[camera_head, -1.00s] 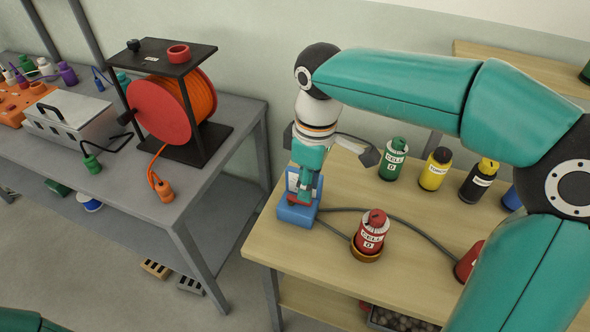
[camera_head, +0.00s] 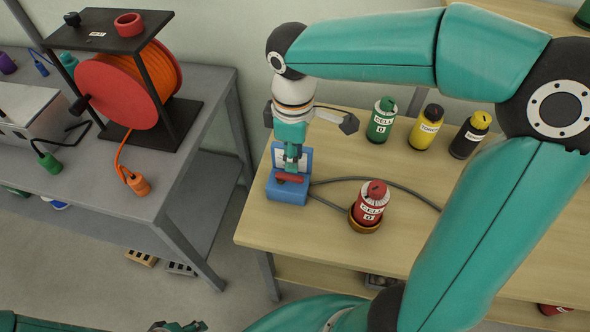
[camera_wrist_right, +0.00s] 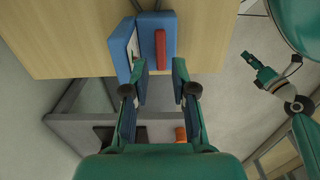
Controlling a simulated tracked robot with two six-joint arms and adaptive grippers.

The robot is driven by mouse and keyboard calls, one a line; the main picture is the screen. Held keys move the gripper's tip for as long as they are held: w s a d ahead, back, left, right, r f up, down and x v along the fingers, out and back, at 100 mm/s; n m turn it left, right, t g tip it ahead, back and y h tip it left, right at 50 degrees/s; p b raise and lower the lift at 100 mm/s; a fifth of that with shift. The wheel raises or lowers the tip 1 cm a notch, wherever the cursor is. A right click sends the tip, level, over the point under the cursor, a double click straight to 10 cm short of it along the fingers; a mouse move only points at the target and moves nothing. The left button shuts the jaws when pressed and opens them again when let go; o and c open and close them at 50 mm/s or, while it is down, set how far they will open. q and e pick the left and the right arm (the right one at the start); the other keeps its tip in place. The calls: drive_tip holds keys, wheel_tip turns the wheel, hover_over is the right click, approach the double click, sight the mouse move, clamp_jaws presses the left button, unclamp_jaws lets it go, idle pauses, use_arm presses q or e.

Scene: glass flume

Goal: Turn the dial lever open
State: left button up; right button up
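The dial lever is a red bar (camera_head: 289,178) on a blue block (camera_head: 287,194) near the left edge of the wooden table. A blue and white plate stands upright behind it. In the right wrist view the red bar (camera_wrist_right: 160,45) lies straight ahead, between the lines of the fingers. My right gripper (camera_head: 291,164) points down just above the bar. Its fingers (camera_wrist_right: 160,66) are apart, with no visible grip on the bar; exact contact is unclear. My left gripper (camera_head: 180,326) barely shows at the bottom edge; it also appears small in the right wrist view (camera_wrist_right: 268,66).
A red cell (camera_head: 371,203) in a brown ring stands right of the block, with dark cables beside it. Green (camera_head: 381,120), yellow (camera_head: 426,124) and black (camera_head: 470,134) cylinders stand behind. A grey bench (camera_head: 205,130) with a cable reel (camera_head: 118,92) is at left, across a gap.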

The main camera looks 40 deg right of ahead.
sight(295, 175)
wheel_tip(295, 175, down, 6)
drive_tip(key=shift+r, duration=0.1)
drive_tip(key=shift+c, duration=0.2)
clamp_jaws()
drive_tip(key=shift+d, duration=0.1)
